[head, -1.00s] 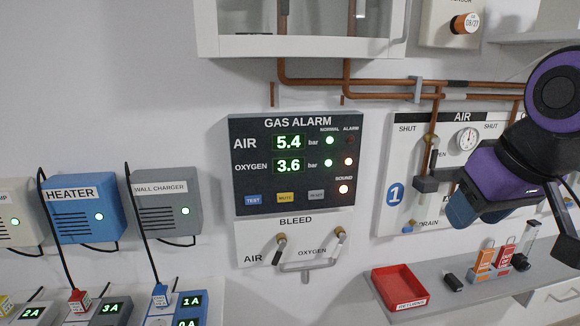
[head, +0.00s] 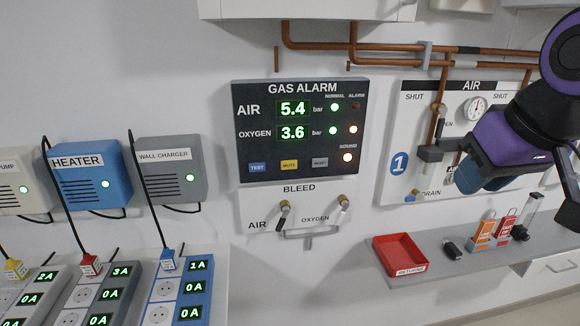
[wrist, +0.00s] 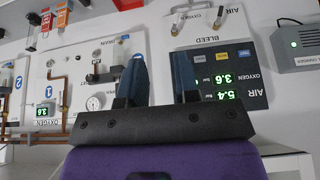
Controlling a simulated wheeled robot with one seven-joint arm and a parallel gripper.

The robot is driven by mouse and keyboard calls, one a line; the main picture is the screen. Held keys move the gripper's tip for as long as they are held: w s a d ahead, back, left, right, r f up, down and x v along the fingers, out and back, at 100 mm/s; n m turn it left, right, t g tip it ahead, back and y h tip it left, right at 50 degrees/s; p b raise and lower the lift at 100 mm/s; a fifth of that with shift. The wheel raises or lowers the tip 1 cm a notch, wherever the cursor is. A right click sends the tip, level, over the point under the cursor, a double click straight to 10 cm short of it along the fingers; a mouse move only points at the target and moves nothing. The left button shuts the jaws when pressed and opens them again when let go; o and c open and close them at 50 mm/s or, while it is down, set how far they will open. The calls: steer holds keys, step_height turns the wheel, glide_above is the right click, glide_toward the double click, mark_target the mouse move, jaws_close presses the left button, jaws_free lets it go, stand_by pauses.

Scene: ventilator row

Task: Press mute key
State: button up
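The mute key (head: 289,165) is a small yellow button on the dark gas alarm panel (head: 249,122), between the blue test key (head: 257,168) and the grey reset key (head: 320,162). In the upside-down wrist view the mute key (wrist: 215,54) shows right of my fingers. The sound lamp (head: 347,157) and the oxygen alarm lamp (head: 353,129) are lit. My gripper (head: 478,180) is well right of the panel in the head view, in front of the air board, apart from the key. Its two blue fingers (wrist: 160,80) stand apart with nothing between them.
Below the panel is the bleed plate (head: 262,209) with two valves and a handle. A shelf (head: 440,262) at the right carries a red returns tray (head: 399,255) and tags. Copper pipes (head: 385,51) run above. Wall boxes and power strips fill the left.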

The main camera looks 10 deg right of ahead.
jaws_close()
stand_by(1.4)
